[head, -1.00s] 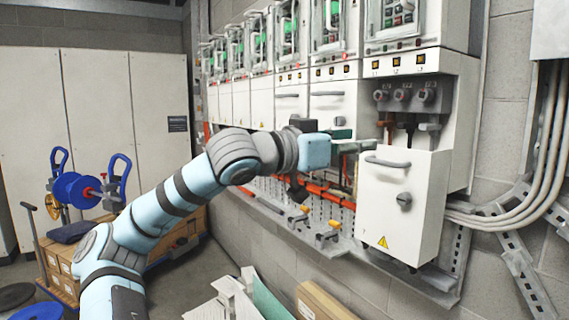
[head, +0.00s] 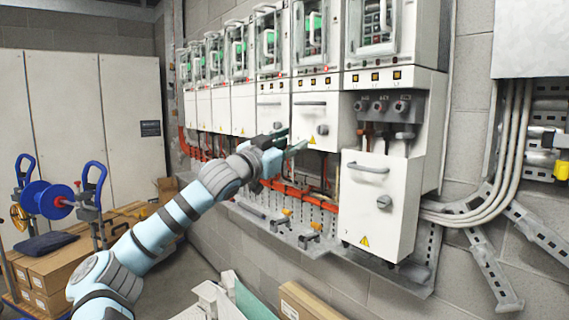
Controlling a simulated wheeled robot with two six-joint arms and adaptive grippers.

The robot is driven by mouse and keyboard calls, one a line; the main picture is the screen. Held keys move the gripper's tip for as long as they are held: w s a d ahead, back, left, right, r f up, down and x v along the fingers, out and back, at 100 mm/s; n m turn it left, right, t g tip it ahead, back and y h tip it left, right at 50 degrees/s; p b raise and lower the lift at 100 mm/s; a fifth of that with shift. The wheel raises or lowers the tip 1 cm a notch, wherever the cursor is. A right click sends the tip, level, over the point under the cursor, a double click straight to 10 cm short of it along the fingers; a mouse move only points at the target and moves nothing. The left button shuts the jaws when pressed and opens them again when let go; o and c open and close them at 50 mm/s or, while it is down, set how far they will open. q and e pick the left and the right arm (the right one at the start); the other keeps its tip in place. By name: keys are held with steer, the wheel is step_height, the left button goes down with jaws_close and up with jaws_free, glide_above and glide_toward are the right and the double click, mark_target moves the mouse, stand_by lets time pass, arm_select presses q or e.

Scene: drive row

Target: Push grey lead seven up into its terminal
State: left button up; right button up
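The rightmost drive has its lower cover (head: 378,205) dropped, baring a row of three terminals (head: 382,106). Below them hang a brown lead (head: 368,134), a black lead (head: 387,138) and a grey lead (head: 407,133) at the right. The grey lead's top is close under the right terminal; I cannot tell whether it is seated. I cannot read a number on it. My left gripper (head: 288,142) is left of this drive, in front of the closed covers. Its two dark green fingers are apart, with nothing seen between them. My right gripper is not in view.
More closed drives (head: 243,107) run back to the left, with orange cables below. A metal shelf (head: 300,238) with small yellow-topped clamps juts out underneath. Grey conduits (head: 505,150) run down the wall at right. Boxes and a cart with a blue reel (head: 45,200) stand at left.

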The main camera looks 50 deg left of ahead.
arm_select(q)
steer(key=w+a+f+g+y+p, duration=0.1)
steer(key=w+a+f, duration=0.2)
steer(key=a+f, duration=0.2)
step_height(320, 180, down, 2)
steer(key=shift+w+a+f+n+g+y, duration=0.2)
steer(key=shift+a+n+g+y, duration=0.1)
steer(key=shift+n, duration=0.1)
